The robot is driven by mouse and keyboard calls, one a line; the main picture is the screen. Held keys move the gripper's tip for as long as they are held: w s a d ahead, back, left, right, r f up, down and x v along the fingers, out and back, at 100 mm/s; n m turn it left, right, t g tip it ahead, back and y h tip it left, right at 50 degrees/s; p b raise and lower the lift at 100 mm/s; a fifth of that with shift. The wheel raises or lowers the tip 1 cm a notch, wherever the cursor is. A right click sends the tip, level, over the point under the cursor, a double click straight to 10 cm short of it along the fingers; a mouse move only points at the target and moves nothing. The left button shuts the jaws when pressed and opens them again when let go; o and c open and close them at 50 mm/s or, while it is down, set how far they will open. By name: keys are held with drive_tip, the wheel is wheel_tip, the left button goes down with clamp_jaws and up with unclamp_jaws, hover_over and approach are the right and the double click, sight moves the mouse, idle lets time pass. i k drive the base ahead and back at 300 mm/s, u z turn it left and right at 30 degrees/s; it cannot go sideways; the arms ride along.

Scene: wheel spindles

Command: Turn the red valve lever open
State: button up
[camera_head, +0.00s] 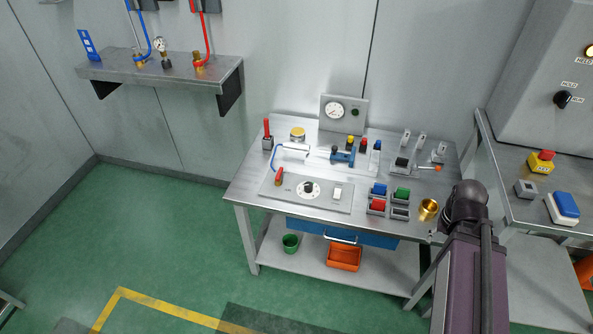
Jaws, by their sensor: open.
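A red upright lever (267,127) stands on a small grey block (267,144) at the back left corner of the steel worktable (245,187). It looks like the red valve lever, but its details are small. A red-orange handle-like piece (279,177) lies at the end of a blue hose, left of the panel with the dial. A horizontal steel rod with an orange-red tip (438,168) sits at the table's right side. My arm rises at the lower right, its dark joint beside the table's right edge, well away from the upright lever. My gripper is not visible.
A gauge box (344,112) stands at the back. Colored blocks (378,206) and a brass cup (428,209) occupy the right front. A dial panel (325,204) lies in front. A wall shelf (155,70) hangs at upper left. Green floor left of the table is clear.

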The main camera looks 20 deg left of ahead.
sight(277, 180)
drive_tip(key=z, duration=0.45)
drive_tip(key=k, duration=1.05)
drive_tip(key=u, duration=1.25)
drive_tip(key=i, duration=0.95)
